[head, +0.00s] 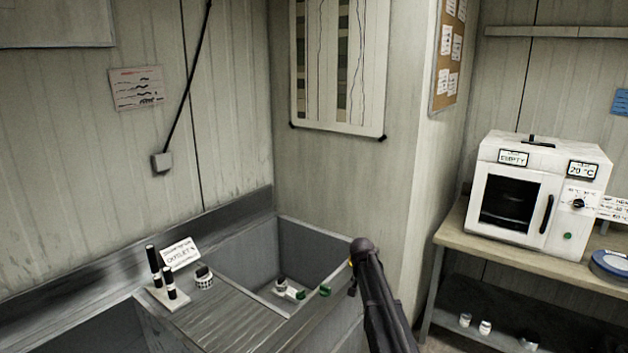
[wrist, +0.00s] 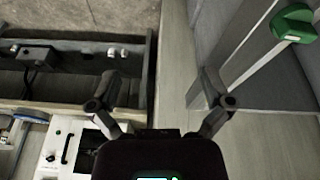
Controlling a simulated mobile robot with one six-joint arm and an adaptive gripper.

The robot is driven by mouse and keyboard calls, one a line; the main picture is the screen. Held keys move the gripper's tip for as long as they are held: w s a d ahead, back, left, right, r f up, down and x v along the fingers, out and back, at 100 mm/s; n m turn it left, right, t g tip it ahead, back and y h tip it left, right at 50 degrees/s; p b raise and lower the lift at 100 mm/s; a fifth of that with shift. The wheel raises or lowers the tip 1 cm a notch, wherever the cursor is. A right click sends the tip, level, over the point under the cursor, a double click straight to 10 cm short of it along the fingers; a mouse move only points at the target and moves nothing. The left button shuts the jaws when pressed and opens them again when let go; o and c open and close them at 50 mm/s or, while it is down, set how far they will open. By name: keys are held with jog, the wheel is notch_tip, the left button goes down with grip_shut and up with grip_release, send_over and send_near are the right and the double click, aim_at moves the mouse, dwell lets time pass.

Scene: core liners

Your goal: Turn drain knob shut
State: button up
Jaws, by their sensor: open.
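A green knob (head: 325,290) sits at the near rim of the grey sink (head: 315,243) in the head view. It also shows in the upper right corner of the wrist view (wrist: 295,22), mounted beside a grey rail. My gripper (wrist: 161,82) is open and empty in the wrist view, its two fingers spread wide. The knob lies outside the fingers, beyond the right one and apart from it. In the head view my dark arm stands right of the knob and my fingertips cannot be made out.
A ribbed drainboard (head: 215,318) holds black tubes (head: 154,266) and a labelled card (head: 180,254) at left. A white oven (head: 535,190) stands on a bench at right. Bare floor (wrist: 172,70) lies between bench and sink.

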jog(key=s+f+n+g+y+b, duration=0.1)
jog(key=s+f+n+b, duration=0.1)
jog(key=s, duration=1.5)
jog(key=s+f+n+g+y+b, duration=0.1)
jog(key=s+f+n+b, duration=0.2)
jog(key=s, duration=1.4)
notch_tip(320, 180, down, 3)
jog(key=shift+s+a+f+n+g+b, duration=0.15)
jog(key=shift+a+n+g+b, duration=0.15)
jog(key=shift+b, duration=0.7)
